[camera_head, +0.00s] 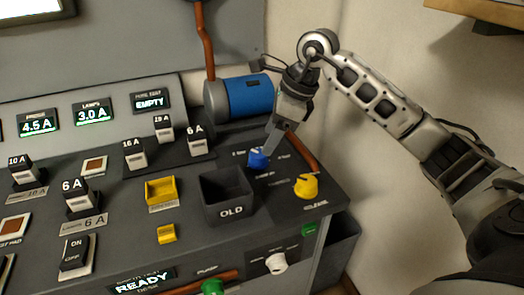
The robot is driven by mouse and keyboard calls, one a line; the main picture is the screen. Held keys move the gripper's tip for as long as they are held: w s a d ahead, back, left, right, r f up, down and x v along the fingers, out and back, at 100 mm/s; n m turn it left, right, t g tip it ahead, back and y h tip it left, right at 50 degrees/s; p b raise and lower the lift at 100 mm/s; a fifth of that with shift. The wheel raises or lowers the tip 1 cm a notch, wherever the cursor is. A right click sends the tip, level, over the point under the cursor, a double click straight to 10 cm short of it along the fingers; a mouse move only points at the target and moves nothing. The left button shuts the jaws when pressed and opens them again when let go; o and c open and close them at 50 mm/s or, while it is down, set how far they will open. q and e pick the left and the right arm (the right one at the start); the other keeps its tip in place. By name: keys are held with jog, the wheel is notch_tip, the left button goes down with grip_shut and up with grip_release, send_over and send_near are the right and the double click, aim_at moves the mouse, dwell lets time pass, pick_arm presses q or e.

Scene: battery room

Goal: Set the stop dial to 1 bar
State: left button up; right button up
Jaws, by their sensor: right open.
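A blue dial (258,158) sits on the dark desk top, right of the OLD bin, with small white marks around it too fine to read for sure. I cannot tell which mark it points to. My right gripper (272,150) reaches down from the upper right with its fingertips at the blue dial, partly hiding its right side. It is open; whether it touches the dial I cannot tell. My left gripper is not in view.
A yellow knob (306,186) stands just right of the blue dial, and a white knob (276,263) is on the front face. The OLD bin (229,212) is left of the gripper. A blue cylinder (248,95) and copper pipe (303,152) lie behind.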

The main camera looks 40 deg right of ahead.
aim_at(258, 158)
jog(key=x, duration=0.5)
jog(key=shift+a+f, duration=0.1)
jog(key=shift+f, duration=0.2)
jog(key=c, duration=1)
